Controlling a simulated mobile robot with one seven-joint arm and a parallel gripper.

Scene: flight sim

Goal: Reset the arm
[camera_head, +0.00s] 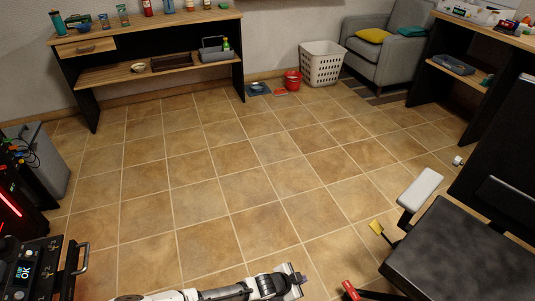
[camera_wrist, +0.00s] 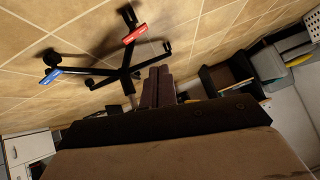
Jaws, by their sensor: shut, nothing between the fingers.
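My arm reaches in from the bottom edge of the head view, low over the tiled floor. My gripper (camera_head: 297,279) is at its right end, beside the office chair (camera_head: 465,255). In the wrist view my gripper's two dark fingers (camera_wrist: 158,72) are together with nothing between them. The wide brown and dark body at the bottom of that view hides what lies below. The chair's star-shaped base (camera_wrist: 122,72) shows just past the fingers; I cannot tell the exact gap.
Clear tiled floor (camera_head: 190,190) fills the middle. A wooden desk (camera_head: 150,30) stands at the back left, a white basket (camera_head: 321,64) and red bucket (camera_head: 292,80) at the back. A grey armchair (camera_head: 385,50) is at the back right. A grey case (camera_head: 45,160) is on the left.

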